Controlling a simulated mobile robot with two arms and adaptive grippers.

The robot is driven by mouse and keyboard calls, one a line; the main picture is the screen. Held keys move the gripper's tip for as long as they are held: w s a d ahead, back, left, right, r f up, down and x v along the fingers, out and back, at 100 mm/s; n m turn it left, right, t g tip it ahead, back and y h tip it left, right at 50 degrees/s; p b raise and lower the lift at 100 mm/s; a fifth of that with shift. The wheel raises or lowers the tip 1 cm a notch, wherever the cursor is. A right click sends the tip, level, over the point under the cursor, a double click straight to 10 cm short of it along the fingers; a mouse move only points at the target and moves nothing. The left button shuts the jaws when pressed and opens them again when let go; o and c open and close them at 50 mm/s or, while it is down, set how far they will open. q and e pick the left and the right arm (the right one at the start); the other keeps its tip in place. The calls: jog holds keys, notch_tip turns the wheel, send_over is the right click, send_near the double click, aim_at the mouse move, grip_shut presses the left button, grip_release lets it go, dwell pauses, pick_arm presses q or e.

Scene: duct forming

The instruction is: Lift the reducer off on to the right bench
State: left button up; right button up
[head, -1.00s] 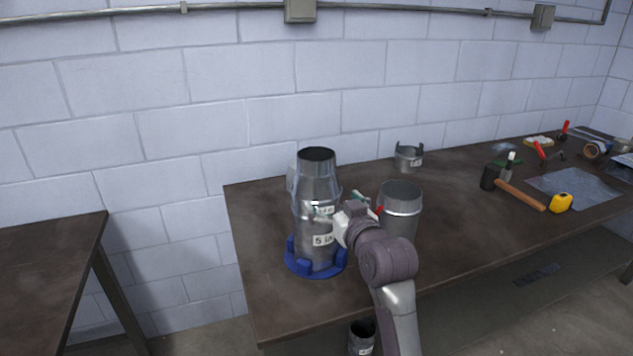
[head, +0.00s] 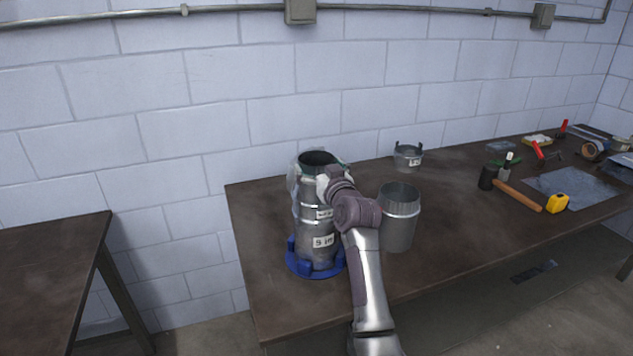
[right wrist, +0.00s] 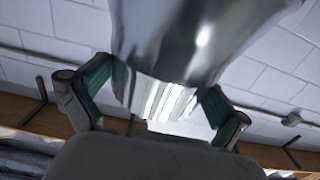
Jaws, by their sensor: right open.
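The reducer (head: 311,183) is the tapered grey metal piece at the top of an upright stack in the head view. Below it is a labelled metal duct (head: 318,258) standing in a blue ring base (head: 298,266). My right gripper (head: 331,177) is open at the right side of the stack, near its top. In the right wrist view the shiny tapered metal (right wrist: 185,45) sits between and beyond the open green-padded fingers (right wrist: 160,80). I cannot tell whether a finger touches it. My left gripper is not in view.
A wider open metal duct (head: 399,225) stands close to the right of the stack. A small collar (head: 407,158) is behind it. A hammer (head: 518,194), yellow tape measure (head: 556,203) and sheet metal lie farther right. Another bench (head: 45,270) stands at left, across a gap.

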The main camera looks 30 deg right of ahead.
jog(key=shift+x, duration=0.8)
jog(key=shift+s, duration=0.1)
jog(key=shift+c, duration=0.3)
jog(key=c, duration=1.5)
jog(key=shift+c, duration=0.2)
